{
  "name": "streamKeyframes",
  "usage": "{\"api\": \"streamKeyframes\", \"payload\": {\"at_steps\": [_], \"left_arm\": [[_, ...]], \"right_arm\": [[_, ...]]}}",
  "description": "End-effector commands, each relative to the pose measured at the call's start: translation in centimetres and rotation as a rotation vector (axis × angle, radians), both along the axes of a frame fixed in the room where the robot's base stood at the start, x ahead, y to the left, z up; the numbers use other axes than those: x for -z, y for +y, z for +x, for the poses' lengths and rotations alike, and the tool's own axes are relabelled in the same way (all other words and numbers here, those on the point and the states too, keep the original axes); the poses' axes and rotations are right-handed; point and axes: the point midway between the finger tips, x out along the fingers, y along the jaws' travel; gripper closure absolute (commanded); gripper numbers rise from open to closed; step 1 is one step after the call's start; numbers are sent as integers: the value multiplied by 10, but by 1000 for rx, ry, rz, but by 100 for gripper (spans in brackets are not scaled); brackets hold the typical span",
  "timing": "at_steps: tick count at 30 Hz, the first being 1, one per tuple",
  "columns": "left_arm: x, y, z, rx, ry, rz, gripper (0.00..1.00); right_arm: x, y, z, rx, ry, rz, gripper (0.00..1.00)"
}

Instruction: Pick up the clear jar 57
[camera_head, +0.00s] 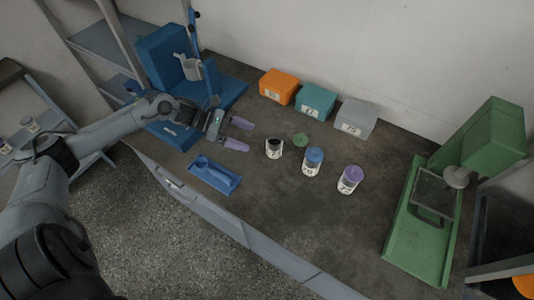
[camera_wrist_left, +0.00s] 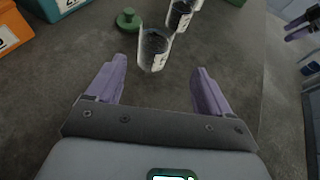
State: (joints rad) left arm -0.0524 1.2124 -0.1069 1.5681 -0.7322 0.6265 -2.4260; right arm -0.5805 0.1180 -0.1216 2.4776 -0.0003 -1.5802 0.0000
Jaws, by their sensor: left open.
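A clear open jar (camera_head: 274,148) with dark contents and a white label stands upright on the bench. It also shows in the left wrist view (camera_wrist_left: 155,48), just beyond the fingertips. The labels are too small to read, so I cannot tell which jar is 57. A green lid (camera_head: 300,139) lies beside the open jar. A blue-lidded jar (camera_head: 313,161) and a purple-lidded jar (camera_head: 349,180) stand to the right. My left gripper (camera_head: 240,134) is open and empty, its purple fingers pointing toward the open jar without touching it.
Orange (camera_head: 278,86), teal (camera_head: 316,102) and grey (camera_head: 355,118) boxes line the wall. A blue tray (camera_head: 215,175) lies near the front edge. A blue stand (camera_head: 167,62) is at the left, a green machine (camera_head: 425,230) at the right. Bench around the jars is clear.

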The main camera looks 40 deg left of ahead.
Motion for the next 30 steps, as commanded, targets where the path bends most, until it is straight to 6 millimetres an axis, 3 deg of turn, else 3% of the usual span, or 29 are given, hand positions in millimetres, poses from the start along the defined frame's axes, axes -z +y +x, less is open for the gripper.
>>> {"api": "streamKeyframes", "payload": {"at_steps": [1, 4, 30], "left_arm": [[7, 2, 3, 1, -9, 9, 19], [7, 2, 7, 0, -20, 13, 19], [42, -59, 53, -1, -25, 6, 19]], "right_arm": [[12, -2, 0, 1, -2, -4, 18], [18, -5, 1, 0, -2, -13, 18], [32, 0, 1, 3, -4, 2, 18]]}}
